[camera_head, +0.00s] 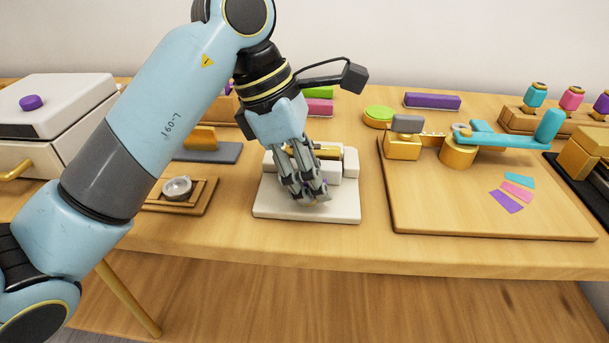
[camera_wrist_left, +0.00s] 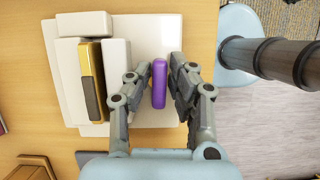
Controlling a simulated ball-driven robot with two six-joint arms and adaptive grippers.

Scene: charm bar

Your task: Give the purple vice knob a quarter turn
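The small vice has a white base (camera_head: 290,207), white jaw blocks and a gold bar (camera_wrist_left: 96,82); it sits near the table's front edge. My left gripper (camera_head: 312,197) points down over the front of the vice and mostly hides the knob in the head view. In the wrist view its two fingers (camera_wrist_left: 158,80) stand on either side of the knob, very close; whether both touch it I cannot tell. My right gripper is in neither view.
A wooden board (camera_head: 450,210) with a teal lever (camera_head: 505,143) stands close on the right. A small wooden tray with a metal cup (camera_head: 177,188) is on the left, behind my arm. A white box (camera_head: 60,105) stands further left. The table's front edge is close.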

